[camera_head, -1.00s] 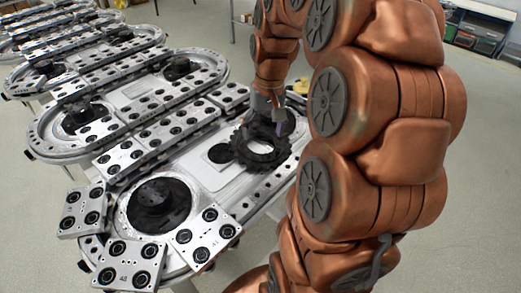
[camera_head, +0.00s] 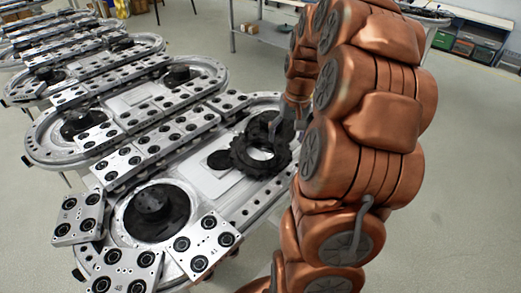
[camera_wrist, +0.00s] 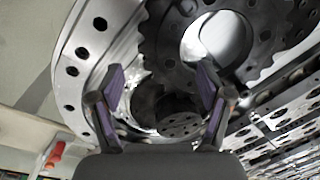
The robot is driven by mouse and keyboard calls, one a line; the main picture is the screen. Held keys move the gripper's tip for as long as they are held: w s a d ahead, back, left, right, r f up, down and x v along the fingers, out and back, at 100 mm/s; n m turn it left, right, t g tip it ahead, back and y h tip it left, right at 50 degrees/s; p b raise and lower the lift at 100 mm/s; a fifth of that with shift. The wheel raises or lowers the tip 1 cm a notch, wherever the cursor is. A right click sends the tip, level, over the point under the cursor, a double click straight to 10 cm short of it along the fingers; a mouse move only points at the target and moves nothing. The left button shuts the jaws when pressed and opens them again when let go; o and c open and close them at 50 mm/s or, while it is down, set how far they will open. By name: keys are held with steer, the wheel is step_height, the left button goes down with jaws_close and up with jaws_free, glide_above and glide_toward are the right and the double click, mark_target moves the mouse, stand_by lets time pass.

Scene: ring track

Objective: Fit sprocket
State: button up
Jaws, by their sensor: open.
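The sprocket (camera_head: 240,160) is a black toothed ring on the near track module, toward its right end. In the wrist view the sprocket (camera_wrist: 163,42) fills the upper middle. A pale surface shows through its hole. The dark round hub (camera_wrist: 182,122) shows below the sprocket's edge, between my fingers, so the sprocket looks beside the hub, not around it; whether they touch is unclear. My gripper (camera_wrist: 161,78) is open and empty, its purple-padded fingers spread over the hub.
A second hub (camera_head: 150,203) stands at the module's near left end. Metal carrier plates (camera_head: 205,243) line the track. More ring modules (camera_head: 100,90) stretch to the back left. A bench with bins (camera_head: 470,45) stands at the back right. Floor at left is clear.

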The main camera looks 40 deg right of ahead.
mark_target(283, 150)
steer(key=shift+a+f+p, duration=0.25)
steer(key=shift+f+p, duration=0.1)
steer(key=shift+f, duration=0.75)
steer(key=shift+a+f+p, duration=0.2)
steer(key=shift+f+p, duration=0.15)
steer(key=shift+f, duration=0.75)
steer(key=shift+c, duration=0.2)
jaws_close()
